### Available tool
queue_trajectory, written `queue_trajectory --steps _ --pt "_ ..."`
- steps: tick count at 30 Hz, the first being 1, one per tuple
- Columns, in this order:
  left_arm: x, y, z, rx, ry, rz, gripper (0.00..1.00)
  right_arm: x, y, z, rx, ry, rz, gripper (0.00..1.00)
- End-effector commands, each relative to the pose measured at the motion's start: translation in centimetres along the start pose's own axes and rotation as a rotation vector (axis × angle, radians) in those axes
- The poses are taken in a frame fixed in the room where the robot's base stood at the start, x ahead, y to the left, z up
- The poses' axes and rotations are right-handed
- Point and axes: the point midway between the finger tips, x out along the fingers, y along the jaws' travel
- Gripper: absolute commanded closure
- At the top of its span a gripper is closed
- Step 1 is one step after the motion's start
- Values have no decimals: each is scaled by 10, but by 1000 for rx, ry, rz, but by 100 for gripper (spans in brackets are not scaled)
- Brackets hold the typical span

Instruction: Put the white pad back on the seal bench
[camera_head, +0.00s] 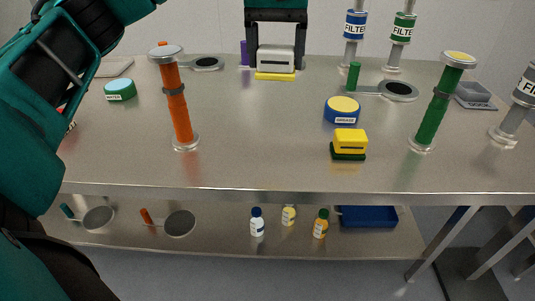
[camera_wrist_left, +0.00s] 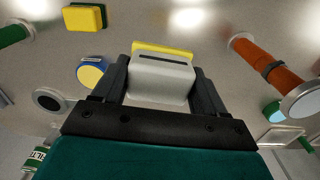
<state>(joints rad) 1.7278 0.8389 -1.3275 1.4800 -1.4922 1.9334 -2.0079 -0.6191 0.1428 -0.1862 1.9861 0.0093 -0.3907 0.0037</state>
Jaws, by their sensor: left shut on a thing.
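The white pad (camera_head: 276,59) is a white block with a dark slot and a yellow layer underneath. My left gripper (camera_head: 276,42) comes down from the top of the head view and is shut on it, one finger on each side. In the left wrist view the white pad (camera_wrist_left: 160,79) sits between the two dark fingers. The pad is over the far middle part of the steel bench (camera_head: 260,130). I cannot tell whether its yellow underside touches the bench top. My right gripper is not in view.
An orange-handled tool (camera_head: 178,102) and a green-handled tool (camera_head: 436,105) stand upright. A yellow pad with green underside (camera_head: 349,144) and a grease tin (camera_head: 342,111) lie right of centre. A purple object (camera_head: 244,53) stands beside the white pad. The bench's middle is clear.

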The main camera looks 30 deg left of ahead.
Motion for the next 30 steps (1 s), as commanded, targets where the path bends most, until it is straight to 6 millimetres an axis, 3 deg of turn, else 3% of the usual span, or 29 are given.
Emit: queue_trajectory --steps 4,8,13,18,24,30 --pt "-25 -11 -5 -67 2 1 56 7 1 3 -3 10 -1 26" --pt "-24 -15 -6 -86 -2 -2 56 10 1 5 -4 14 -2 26" --pt "19 -16 -5 -86 -6 -5 56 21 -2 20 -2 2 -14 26" --pt "64 -16 -5 -86 -5 -4 56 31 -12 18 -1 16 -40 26" --pt "98 -17 -6 -87 -1 -4 56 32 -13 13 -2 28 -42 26" --pt "114 -16 -5 -86 -1 -3 56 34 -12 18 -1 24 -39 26"
